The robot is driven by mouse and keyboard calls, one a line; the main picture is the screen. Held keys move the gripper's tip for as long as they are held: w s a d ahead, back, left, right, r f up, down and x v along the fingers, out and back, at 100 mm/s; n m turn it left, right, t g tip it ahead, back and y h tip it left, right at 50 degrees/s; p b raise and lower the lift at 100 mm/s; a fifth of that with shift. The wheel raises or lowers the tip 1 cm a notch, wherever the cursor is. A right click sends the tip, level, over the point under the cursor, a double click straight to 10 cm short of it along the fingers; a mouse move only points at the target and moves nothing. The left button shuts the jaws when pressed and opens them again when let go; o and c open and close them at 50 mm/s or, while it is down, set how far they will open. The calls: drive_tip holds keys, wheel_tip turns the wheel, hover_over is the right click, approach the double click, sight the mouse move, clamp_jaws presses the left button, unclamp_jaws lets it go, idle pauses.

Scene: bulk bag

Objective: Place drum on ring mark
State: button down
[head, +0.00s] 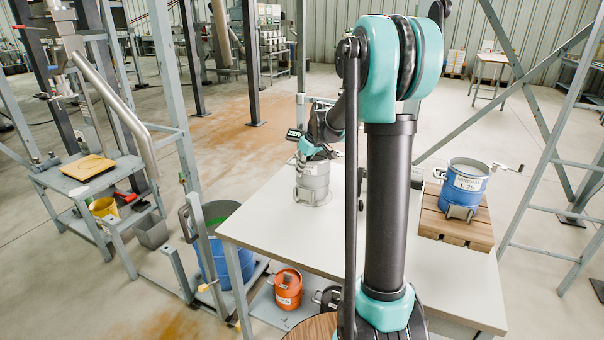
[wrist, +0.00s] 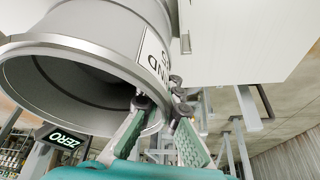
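A grey drum (head: 313,180) with a pale label stands at the far left part of the white table (head: 270,225). In the wrist view the drum (wrist: 100,30) shows its wide open mouth, rim and part of a label. My gripper (wrist: 160,103) is at the drum's rim, one finger over the mouth side and one outside the wall. The fingers are apart, with a visible gap; I cannot tell whether either touches the rim. A blue drum (head: 467,184) with a label stands on a wooden slatted board (head: 452,230) at the table's right.
A display reading ZERO (head: 294,134) is beside my gripper, behind the grey drum. An orange drum (head: 288,288) and a large blue container (head: 215,262) stand low at the table's left. Steel frame posts flank the table. The table between the drums is partly hidden by my arm.

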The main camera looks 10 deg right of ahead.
drive_tip(key=shift+f, duration=0.6)
drive_tip(key=c, duration=1.7)
unclamp_jaws()
drive_tip(key=shift+f, duration=0.1)
drive_tip(key=v, duration=1.2)
drive_tip(key=s+f+m+h, duration=0.1)
drive_tip(key=s+f+m, duration=0.1)
drive_tip(key=s+f, duration=0.4)
drive_tip(key=s+d+f+m, duration=0.1)
drive_tip(key=s+f, duration=0.5)
drive_tip(key=s, duration=0.9)
drive_tip(key=s+f+m+h, duration=0.1)
drive_tip(key=s+f+m, duration=0.2)
drive_tip(key=s+f, duration=0.4)
drive_tip(key=shift+s+d+m+t+h, duration=0.1)
drive_tip(key=shift+s+m+t+h, duration=0.1)
drive_tip(key=shift+s, duration=0.7)
drive_tip(key=shift+s+d+m+t+h, duration=0.1)
drive_tip(key=shift+s+m, duration=0.1)
drive_tip(key=shift+s, duration=0.65)
